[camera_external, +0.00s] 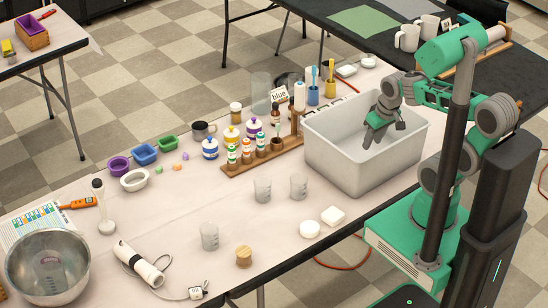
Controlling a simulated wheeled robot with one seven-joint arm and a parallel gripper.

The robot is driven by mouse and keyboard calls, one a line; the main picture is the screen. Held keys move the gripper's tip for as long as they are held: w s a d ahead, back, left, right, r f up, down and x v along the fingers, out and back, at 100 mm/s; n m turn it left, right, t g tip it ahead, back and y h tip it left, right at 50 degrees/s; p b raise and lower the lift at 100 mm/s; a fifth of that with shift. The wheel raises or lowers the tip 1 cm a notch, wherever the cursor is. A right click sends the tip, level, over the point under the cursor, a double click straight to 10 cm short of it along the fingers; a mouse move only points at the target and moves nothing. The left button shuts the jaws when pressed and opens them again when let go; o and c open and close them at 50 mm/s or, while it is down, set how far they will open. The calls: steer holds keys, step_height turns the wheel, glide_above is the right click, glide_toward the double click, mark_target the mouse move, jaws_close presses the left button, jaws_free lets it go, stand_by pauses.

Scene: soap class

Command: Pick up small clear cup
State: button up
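Several clear cups stand on the white table. One small clear cup (209,237) is near the table's front edge, and two more, a left one (262,190) and a right one (299,187), stand side by side near the middle. They look alike in size, and I cannot tell which one is smallest. A taller clear vessel (261,92) stands at the back. My gripper (383,135) points down over the large white bin (345,160), to the right of the cups and apart from them. Its fingers look spread, with nothing visible between them.
A wooden rack (250,160) with small bottles stands behind the cups. White soap pieces (321,222) and a cork-coloured jar (244,257) lie near the front edge. A steel bowl (48,268) and hand blender (140,263) are at left. The table's middle left is clear.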

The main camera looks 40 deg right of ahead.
steer(key=shift+o, duration=0.2)
steer(key=o, duration=0.9)
